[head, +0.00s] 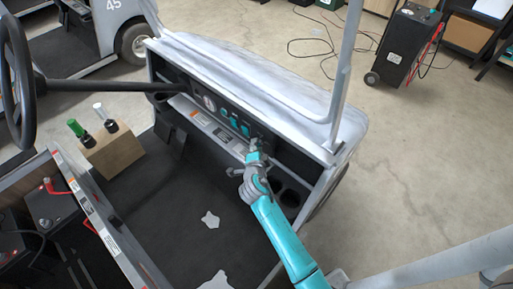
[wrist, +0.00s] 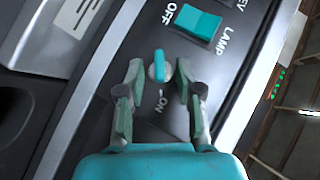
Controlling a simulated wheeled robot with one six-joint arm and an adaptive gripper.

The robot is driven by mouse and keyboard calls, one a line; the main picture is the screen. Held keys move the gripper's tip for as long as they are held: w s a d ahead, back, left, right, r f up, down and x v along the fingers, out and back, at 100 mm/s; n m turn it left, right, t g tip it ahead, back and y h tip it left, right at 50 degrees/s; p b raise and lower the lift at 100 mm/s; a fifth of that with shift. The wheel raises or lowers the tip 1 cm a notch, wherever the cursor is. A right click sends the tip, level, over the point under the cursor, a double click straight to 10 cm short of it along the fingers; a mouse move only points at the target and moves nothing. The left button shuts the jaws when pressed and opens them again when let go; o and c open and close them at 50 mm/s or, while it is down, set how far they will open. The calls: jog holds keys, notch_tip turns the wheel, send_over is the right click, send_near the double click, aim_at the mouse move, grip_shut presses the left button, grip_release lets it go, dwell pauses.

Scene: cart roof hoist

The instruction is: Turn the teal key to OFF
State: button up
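The teal key (wrist: 159,65) stands in a round metal lock on the dark dash panel (wrist: 218,72). In the wrist view its narrow grip runs up and down the picture, with the ON label (wrist: 163,98) below it. An OFF label (wrist: 176,14) shows above, near the lamp switch. My gripper (wrist: 159,74) is open, its fingers on either side of the key with a visible gap on each side. In the head view my gripper (head: 256,156) is at the dash and hides the key.
A teal rocker switch (wrist: 199,24) marked LAMP sits close above the key. More teal switches (head: 234,120) and a gauge (head: 209,103) line the dash in the head view. A steering wheel (head: 14,80) and a wooden block with two handles (head: 112,152) are to the left.

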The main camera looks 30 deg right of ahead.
grip_shut()
jog(key=shift+r, duration=0.1)
jog(key=n+g, duration=0.1)
jog(key=g, duration=0.1)
jog(key=n+g, duration=0.1)
jog(key=g, duration=0.1)
jog(key=shift+w+a+r+n, duration=0.15)
jog(key=shift+w+r+n, duration=0.15)
jog(key=shift+w, duration=0.05)
jog(key=n+g, duration=0.1)
jog(key=n+g+h, duration=0.1)
jog(key=g, duration=0.3)
jog(key=shift+w+n, duration=0.35)
jog(key=shift+n, duration=0.05)
jog(key=shift+a, duration=0.1)
grip_release()
jog(key=shift+r, duration=0.1)
